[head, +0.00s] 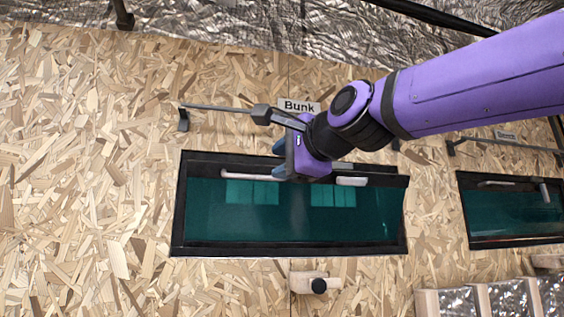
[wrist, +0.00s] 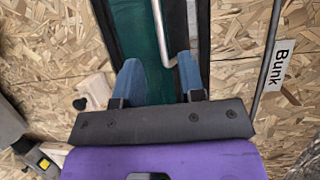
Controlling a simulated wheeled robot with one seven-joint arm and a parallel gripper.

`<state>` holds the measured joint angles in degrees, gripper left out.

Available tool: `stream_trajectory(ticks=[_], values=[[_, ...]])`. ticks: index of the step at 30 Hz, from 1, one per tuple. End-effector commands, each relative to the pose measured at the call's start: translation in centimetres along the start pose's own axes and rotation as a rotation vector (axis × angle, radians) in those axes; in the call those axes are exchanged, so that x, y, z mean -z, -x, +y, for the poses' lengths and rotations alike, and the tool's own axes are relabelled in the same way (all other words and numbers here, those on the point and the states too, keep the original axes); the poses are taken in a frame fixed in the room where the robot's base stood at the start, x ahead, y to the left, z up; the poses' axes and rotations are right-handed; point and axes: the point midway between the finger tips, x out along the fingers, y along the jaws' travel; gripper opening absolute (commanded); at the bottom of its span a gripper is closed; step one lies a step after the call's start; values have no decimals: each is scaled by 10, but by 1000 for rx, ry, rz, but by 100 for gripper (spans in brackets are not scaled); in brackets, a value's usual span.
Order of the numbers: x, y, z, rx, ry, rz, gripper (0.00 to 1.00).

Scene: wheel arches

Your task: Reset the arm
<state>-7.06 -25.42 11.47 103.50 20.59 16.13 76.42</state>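My purple arm reaches in from the right in the head view. My gripper (head: 277,160) is in front of the upper edge of the dark-framed window (head: 208,240) under the "Bunk" sign (head: 299,106). In the wrist view my gripper (wrist: 157,66) has its two blue fingers spread wide, with nothing held between them. A pale bar handle (wrist: 158,28) on the window ends near the right fingertip; I cannot tell whether they touch. In the head view the handle (head: 250,176) is partly hidden behind my gripper.
A thin dark rail (head: 215,108) runs above the window. A small wooden block with a black knob (head: 318,286) is below it. A second window (head: 512,222) is at the right. Silvery foil (head: 250,25) covers the top. The chipboard wall at left (head: 80,170) is clear.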

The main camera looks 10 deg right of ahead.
Motion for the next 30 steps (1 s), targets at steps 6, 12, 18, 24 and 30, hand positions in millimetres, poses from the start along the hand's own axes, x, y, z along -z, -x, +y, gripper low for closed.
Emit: stream_trajectory(ticks=[6,12,18,24,30], values=[[0,0,0,0,0,0,37],[7,4,15,-39,59,12,37],[43,32,105,-279,384,37,37],[83,85,220,-599,749,-50,37],[107,150,322,-872,1025,-254,37]])
